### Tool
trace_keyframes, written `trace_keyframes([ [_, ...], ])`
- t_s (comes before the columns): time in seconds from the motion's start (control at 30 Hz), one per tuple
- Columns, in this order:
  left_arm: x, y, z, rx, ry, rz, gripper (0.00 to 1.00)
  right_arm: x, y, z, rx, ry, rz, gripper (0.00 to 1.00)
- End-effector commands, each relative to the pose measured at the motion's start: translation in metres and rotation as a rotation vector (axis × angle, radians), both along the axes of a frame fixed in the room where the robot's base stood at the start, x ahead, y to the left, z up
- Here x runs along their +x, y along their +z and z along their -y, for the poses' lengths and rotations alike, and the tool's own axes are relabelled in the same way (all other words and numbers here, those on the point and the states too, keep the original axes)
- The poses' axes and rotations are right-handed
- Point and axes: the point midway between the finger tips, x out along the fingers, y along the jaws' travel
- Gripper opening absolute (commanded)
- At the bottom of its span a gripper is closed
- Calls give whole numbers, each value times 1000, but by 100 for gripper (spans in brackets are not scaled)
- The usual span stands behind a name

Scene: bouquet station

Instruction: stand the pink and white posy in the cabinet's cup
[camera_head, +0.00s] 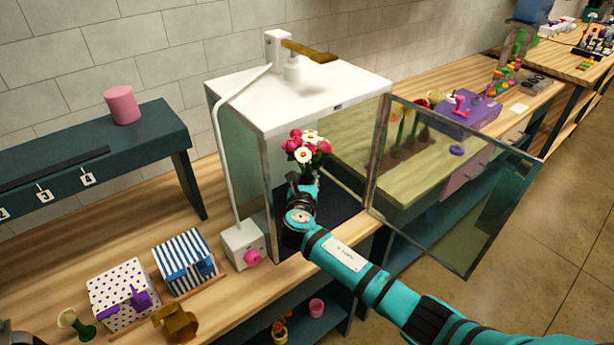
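The pink and white posy (306,147) is upright in the front opening of the cabinet (310,95), which has a white top and glass walls. My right gripper (302,183) is directly below the blooms and appears shut on the posy's lower part; the stems are hidden by the gripper. The cabinet's glass door (450,190) stands wide open to the right. I cannot see a cup inside the cabinet; my gripper and arm cover part of its dark floor (345,212).
A white box with a pink knob (252,258) stands at the cabinet's left front. Striped (186,262) and dotted (122,293) boxes sit further left. A pink cylinder (122,105) is on the dark shelf. A purple case (468,110) lies beyond the door.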

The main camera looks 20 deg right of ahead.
Motion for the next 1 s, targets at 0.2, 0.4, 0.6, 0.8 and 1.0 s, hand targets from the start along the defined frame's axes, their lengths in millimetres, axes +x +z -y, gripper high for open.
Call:
trace_keyframes([
  [0.2,0,-1,0,0,0,0,40,0,0,0,1,0,1,0],
  [0.4,0,-2,0,0,0,0,40,0,-5,0,0,0,1,0],
  [0.6,0,-4,0,0,0,0,40,0,-10,0,1,0,1,0],
  [0.8,0,-4,0,0,0,0,40,0,-10,0,1,1,1,0],
  [1.0,0,-4,0,0,0,0,40,0,-10,0,1,0,1,20],
])
